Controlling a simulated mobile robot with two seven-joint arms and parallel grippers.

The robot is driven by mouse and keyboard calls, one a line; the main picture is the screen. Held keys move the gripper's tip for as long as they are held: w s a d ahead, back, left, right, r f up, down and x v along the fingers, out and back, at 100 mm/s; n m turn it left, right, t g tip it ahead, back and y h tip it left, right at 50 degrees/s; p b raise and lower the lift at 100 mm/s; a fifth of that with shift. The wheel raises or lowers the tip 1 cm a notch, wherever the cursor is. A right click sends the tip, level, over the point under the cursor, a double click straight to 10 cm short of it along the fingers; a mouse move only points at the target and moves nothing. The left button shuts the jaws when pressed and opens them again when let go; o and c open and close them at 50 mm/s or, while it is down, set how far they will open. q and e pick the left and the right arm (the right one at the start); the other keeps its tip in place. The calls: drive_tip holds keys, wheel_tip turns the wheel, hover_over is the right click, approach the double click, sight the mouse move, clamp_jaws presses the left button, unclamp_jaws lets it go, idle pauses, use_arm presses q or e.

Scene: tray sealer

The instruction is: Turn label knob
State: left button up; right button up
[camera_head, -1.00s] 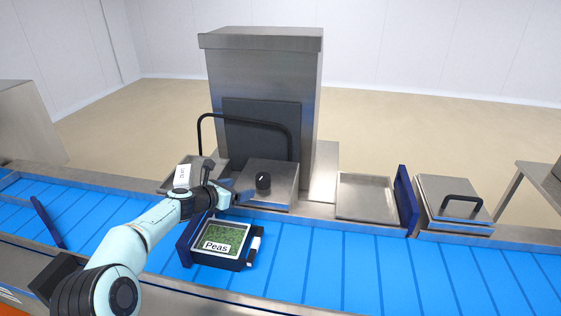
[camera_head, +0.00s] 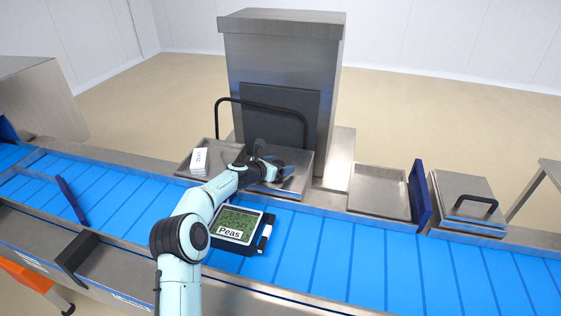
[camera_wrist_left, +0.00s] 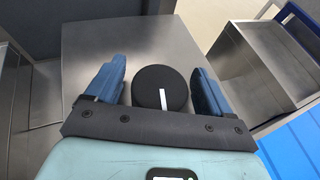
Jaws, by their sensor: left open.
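The label knob (camera_wrist_left: 160,87) is a round black knob with a white pointer line, on the top of a steel box (camera_wrist_left: 88,40). In the left wrist view it sits between the two blue fingers of my left gripper (camera_wrist_left: 162,85), with a gap on each side. The gripper is open. In the head view my left gripper (camera_head: 289,170) is over the steel box, and the knob is hidden by the hand. The white pointer line runs almost straight along the picture's vertical, toward the gripper's palm. My right gripper is not in view.
A tray labelled Peas (camera_head: 236,224) lies on the blue conveyor (camera_head: 330,250) below my arm. A stack of white labels (camera_head: 200,160) lies in a steel pan to the left. A black bar handle (camera_head: 262,105) arches behind the box. An empty steel pan (camera_head: 378,192) is at right.

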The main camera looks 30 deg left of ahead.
use_arm(q)
drive_tip(key=shift+w+d+f, duration=0.1)
drive_tip(key=shift+w+f, duration=0.15)
drive_tip(key=shift+w, duration=0.3)
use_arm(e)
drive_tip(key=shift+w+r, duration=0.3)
use_arm(q)
drive_tip(key=shift+s, duration=0.1)
drive_tip(key=c, duration=1)
drive_tip(key=shift+o, duration=0.2)
drive_tip(key=shift+r+m+h+p, duration=0.15)
drive_tip(key=shift+m+h+p, duration=0.35)
drive_tip(key=shift+m+h, duration=0.15)
drive_tip(key=shift+m+g+h, duration=0.3)
drive_tip(key=shift+m+h, duration=0.05)
drive_tip(key=shift+d+m+g+h, duration=0.2)
drive_tip(key=shift+m+g+h, duration=0.1)
drive_tip(key=shift+m+h, duration=0.4)
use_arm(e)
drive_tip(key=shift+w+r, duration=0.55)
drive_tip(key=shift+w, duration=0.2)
